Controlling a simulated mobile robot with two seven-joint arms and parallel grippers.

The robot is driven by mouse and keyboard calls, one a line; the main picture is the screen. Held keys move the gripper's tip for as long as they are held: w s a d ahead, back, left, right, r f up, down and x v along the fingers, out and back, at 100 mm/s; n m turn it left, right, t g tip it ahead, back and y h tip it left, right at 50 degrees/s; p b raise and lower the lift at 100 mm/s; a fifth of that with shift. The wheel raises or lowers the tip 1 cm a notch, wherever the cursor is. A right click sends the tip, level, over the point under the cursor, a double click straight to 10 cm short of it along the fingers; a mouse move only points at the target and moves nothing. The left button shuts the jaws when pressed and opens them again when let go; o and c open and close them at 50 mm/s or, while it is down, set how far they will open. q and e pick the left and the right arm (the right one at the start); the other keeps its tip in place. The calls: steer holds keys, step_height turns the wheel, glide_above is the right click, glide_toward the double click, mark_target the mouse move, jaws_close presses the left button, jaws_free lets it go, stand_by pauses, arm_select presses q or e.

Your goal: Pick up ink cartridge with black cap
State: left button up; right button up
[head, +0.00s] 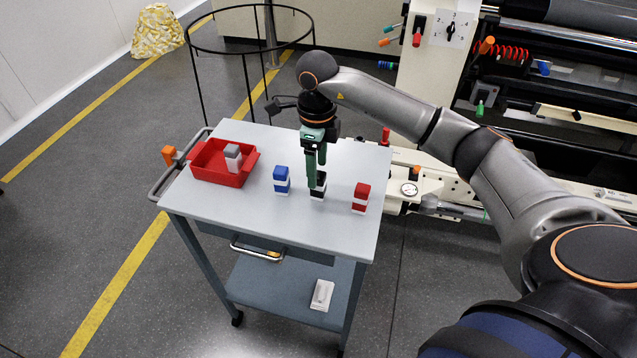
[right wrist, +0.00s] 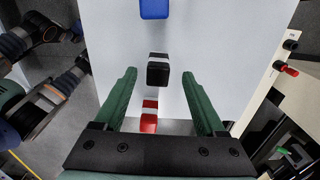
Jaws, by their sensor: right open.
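The ink cartridge with the black cap (head: 319,190) stands upright on the trolley's grey top, partly hidden behind my right gripper's fingers in the head view. In the right wrist view the black-capped cartridge (right wrist: 158,72) shows between the fingertips, with space on both sides. My right gripper (head: 316,173) points down at this cartridge, open and empty. Its two green fingers also show wide apart in the right wrist view (right wrist: 158,80). I cannot tell whether the fingertips reach below the cap.
A blue-capped cartridge (head: 281,180) stands to the left and a red-capped one (head: 360,198) to the right. A red tray (head: 215,178) holding a grey-capped cartridge (head: 233,157) sits at the trolley top's left. The front of the trolley top (head: 270,222) is clear.

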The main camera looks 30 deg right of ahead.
mark_target(319, 185)
steer(key=shift+s+f+p, duration=0.2)
steer(key=shift+f+p, duration=0.3)
steer(key=shift+f, duration=2.4)
jaws_close()
